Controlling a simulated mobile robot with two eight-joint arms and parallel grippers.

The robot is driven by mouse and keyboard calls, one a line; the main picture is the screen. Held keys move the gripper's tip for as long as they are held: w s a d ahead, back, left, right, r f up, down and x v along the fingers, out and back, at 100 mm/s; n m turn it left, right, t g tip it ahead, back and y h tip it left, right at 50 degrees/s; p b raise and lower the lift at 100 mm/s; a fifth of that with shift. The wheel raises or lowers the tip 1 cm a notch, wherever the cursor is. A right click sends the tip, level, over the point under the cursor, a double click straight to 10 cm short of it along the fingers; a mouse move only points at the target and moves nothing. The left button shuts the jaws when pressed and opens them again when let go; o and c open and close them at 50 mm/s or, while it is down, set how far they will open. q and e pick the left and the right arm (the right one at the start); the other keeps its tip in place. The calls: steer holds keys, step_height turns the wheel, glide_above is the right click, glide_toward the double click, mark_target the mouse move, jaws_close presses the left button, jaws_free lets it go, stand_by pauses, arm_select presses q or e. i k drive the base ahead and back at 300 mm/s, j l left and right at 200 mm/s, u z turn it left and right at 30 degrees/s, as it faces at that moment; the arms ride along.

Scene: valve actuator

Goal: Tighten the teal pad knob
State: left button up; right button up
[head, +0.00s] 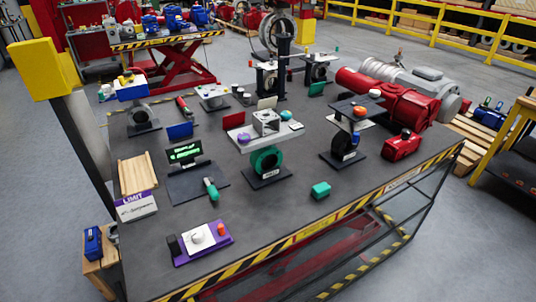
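A pale grey bracket (246,131) stands on a teal ring-shaped valve body (267,160) near the middle of the table. A small teal knob-like piece (286,115) sits at the right side of the bracket's top, next to a square grey block (266,122). A loose teal block (320,190) lies on the table to the right and nearer. Which teal piece is the pad knob I cannot tell for sure at this size. Neither of my grippers shows in the head view.
A purple-based plate with a white dial (199,237) lies at the near left. A green-lit display (185,151) and a wooden tray (137,174) stand left. An orange-topped valve stand (348,140) and red motor (388,97) are right.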

mark_target(286, 115)
steer(key=l+u, duration=0.15)
steer(key=u, duration=0.25)
steer(key=l+u, duration=0.15)
steer(key=u, duration=0.25)
steer(key=i+l+u, duration=0.1)
steer(key=u, duration=0.35)
steer(key=l+u, duration=0.2)
steer(key=u, duration=0.2)
steer(key=k+l+u, duration=0.2)
steer(key=l, duration=0.15)
steer(key=l+u, duration=0.2)
steer(key=k+l+u, duration=0.15)
steer(key=l, duration=0.25)
steer(key=k, duration=0.05)
